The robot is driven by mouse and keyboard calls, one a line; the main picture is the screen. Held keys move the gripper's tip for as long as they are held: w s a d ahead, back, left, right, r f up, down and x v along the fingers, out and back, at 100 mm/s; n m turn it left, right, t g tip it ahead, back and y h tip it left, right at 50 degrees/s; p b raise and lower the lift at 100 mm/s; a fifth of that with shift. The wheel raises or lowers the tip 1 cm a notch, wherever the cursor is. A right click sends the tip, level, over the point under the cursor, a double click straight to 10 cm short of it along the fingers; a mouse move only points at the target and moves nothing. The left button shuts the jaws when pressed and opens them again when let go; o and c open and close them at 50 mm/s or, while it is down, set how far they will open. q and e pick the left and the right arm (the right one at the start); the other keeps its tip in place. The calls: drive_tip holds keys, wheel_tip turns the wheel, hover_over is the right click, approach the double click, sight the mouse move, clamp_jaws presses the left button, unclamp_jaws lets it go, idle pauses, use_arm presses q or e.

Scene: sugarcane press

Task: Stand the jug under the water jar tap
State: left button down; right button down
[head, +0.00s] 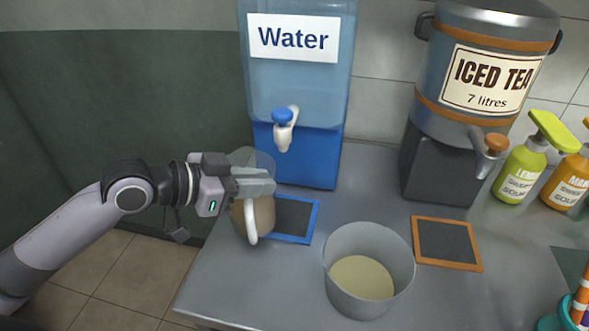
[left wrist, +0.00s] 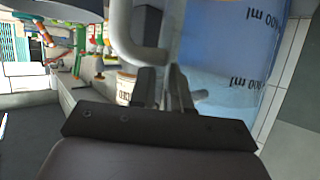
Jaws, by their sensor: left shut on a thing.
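The water jar (head: 300,95) is blue, with a "Water" label and a white tap (head: 283,140) with a blue knob. A blue-rimmed mat (head: 315,222) lies on the counter in front of it. My left gripper (head: 262,183) is shut on the clear jug (head: 252,160), with its pale handle (head: 251,222) towards me. The jug looks upright, at the left of the mat and overlapping it in the picture, left of the tap. I cannot tell whether its base touches anything. The left wrist view shows the jug's printed marks (left wrist: 245,50) close up. My right gripper is out of view.
An open metal pot (head: 368,310) stands at the front of the counter. The counter's left edge is close to the jug.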

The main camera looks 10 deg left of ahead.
use_arm(q)
drive_tip(key=r+x, duration=0.1)
drive_tip(key=x, duration=0.6)
drive_tip(key=shift+w+d+r+p, duration=0.2)
drive_tip(key=shift+w+d+p, duration=0.05)
drive_tip(key=shift+d+p, duration=0.2)
drive_tip(key=shift+f, duration=0.15)
drive_tip(key=c, duration=1)
unclamp_jaws()
drive_tip(key=shift+c, duration=0.2)
drive_tip(key=v, duration=1.2)
drive_tip(key=shift+b, duration=0.45)
drive_tip(key=shift+a, duration=0.1)
